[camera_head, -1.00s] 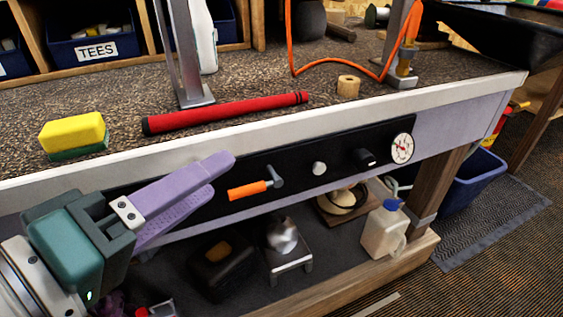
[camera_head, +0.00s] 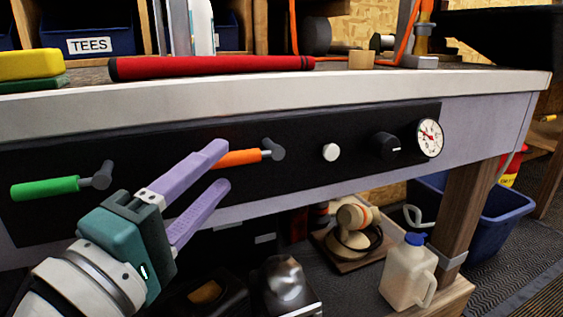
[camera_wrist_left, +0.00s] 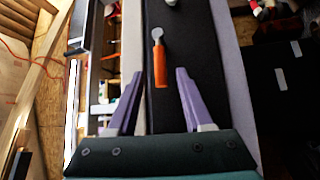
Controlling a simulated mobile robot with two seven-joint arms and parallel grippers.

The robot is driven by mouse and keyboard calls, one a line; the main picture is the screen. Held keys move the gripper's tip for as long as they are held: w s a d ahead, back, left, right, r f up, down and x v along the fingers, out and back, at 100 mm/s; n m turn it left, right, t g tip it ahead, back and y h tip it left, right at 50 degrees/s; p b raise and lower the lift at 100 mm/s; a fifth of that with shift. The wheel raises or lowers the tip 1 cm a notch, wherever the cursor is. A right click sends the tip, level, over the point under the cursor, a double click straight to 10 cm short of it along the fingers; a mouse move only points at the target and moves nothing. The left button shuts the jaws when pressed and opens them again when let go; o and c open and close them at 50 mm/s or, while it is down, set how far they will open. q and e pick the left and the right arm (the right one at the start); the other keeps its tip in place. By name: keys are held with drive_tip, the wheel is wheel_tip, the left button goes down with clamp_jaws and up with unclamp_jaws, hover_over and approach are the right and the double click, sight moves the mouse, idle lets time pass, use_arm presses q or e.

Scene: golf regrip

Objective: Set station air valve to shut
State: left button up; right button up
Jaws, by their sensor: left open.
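A black panel (camera_head: 305,153) on the bench front carries two lever valves. One has an orange handle (camera_head: 238,158) that points left from a grey pivot (camera_head: 272,149). The other has a green handle (camera_head: 45,188), also roughly level and pointing left. No label shows which is the station air valve. My left gripper (camera_head: 222,166), with purple fingers, is open at the free end of the orange handle. In the left wrist view the orange handle (camera_wrist_left: 160,65) lies ahead, lined up with the gap between the fingers. No grip on it shows. My right gripper is out of view.
A white button (camera_head: 330,152), a black knob (camera_head: 385,145) and a round gauge (camera_head: 430,138) sit further right on the panel. The bench edge (camera_head: 300,92) overhangs above. A white jug (camera_head: 408,275) and other items stand on the shelf below.

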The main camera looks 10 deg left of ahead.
sight(225, 164)
use_arm(q)
drive_tip(key=shift+x, duration=2.1)
clamp_jaws()
